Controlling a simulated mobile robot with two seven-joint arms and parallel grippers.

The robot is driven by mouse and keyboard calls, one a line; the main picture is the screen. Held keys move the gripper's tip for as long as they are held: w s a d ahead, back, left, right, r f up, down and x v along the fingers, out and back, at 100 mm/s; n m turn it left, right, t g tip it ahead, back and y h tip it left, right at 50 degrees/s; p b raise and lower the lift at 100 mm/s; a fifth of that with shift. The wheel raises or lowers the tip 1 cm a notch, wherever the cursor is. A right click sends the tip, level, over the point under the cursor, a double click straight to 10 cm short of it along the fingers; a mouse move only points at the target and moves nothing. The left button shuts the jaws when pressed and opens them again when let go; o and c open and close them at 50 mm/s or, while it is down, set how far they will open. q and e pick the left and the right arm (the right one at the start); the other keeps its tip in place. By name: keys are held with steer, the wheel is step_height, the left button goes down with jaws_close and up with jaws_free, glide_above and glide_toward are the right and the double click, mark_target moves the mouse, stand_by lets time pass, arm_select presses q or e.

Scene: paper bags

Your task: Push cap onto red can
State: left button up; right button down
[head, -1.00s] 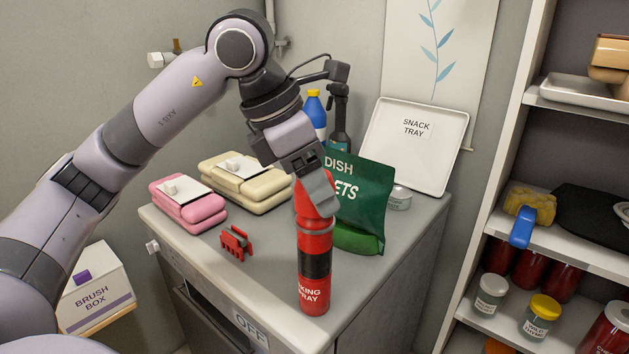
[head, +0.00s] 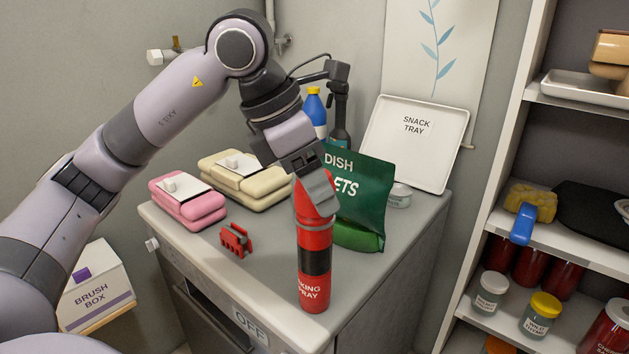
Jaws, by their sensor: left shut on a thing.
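The red can (head: 314,287), with a black band and white lettering, stands upright near the front right corner of the counter top. My left gripper (head: 318,200) is right above it, pointing down, shut on the red cap (head: 302,205) at the can's top. The fingers hide much of the cap. The cap seems to meet the can's top, but I cannot tell whether it is fully seated. My right gripper is not in view.
A green dish tablets bag (head: 362,200) stands close behind the can. A red clip-like object (head: 236,241), pink case (head: 187,203) and cream case (head: 243,182) lie to the left. The snack tray (head: 448,165) leans at the back. Shelves (head: 570,250) stand at the right.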

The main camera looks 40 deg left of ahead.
arm_select(q)
steer(key=shift+f+b, duration=0.65)
steer(key=shift+f, duration=0.1)
stand_by(0.5)
stand_by(0.4)
steer(key=shift+r+p, duration=3.1)
steer(key=shift+r, duration=0.5)
step_height(320, 180, up, 3)
steer(key=p, duration=0.5)
steer(key=shift+p, duration=0.75)
steer(key=shift+f+b, duration=0.55)
steer(key=shift+f, duration=0.65)
steer(key=shift+f+b, duration=1.4)
steer(key=shift+f, duration=0.25)
